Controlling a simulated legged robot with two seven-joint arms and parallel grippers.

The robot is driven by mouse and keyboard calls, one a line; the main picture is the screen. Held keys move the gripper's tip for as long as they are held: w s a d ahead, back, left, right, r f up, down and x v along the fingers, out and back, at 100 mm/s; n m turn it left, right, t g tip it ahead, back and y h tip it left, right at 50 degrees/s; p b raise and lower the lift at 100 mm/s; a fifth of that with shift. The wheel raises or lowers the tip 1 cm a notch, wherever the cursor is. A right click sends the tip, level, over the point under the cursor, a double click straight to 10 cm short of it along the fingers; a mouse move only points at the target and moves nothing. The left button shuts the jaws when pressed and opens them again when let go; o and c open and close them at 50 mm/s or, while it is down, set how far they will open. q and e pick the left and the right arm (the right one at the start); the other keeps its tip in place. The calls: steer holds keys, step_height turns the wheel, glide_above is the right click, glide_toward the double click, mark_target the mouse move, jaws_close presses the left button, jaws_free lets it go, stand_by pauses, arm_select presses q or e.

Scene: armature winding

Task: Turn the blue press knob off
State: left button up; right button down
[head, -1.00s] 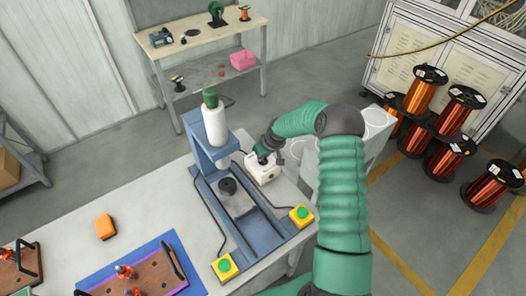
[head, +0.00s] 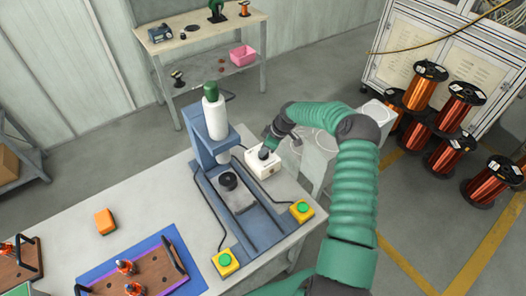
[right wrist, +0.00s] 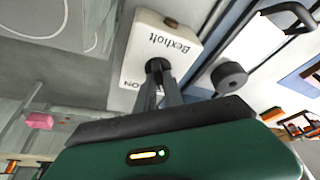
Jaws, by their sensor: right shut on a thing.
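The white control box (head: 262,165) stands on the bench to the right of the blue press (head: 208,160). In the right wrist view the white box (right wrist: 171,40) shows the word "Bexholt" and part of an "ON" mark. Its knob (right wrist: 157,65) looks dark rather than blue and is partly hidden by my fingers. My right gripper (right wrist: 162,82) is shut on the knob. In the head view my right gripper (head: 269,148) is small and reaches down to the top of the box. The knob's exact angle cannot be told. My left gripper is not in view.
Two yellow boxes with green buttons (head: 225,263) (head: 302,211) stand at the press's front. An orange block (head: 104,221) and a blue mat (head: 192,272) with a wooden fixture lie to the left. Copper spools (head: 457,107) stand on the floor at right.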

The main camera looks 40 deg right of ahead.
steer(key=shift+s+d, duration=0.15)
steer(key=shift+d, duration=0.1)
steer(key=c, duration=1.6)
jaws_free()
steer(key=shift+o, duration=0.7)
steer(key=shift+s, duration=0.1)
steer(key=shift+r, duration=0.25)
steer(key=b+v, duration=0.2)
steer(key=v, duration=1.4)
steer(key=shift+s+d, duration=0.15)
steer(key=shift+d, duration=0.05)
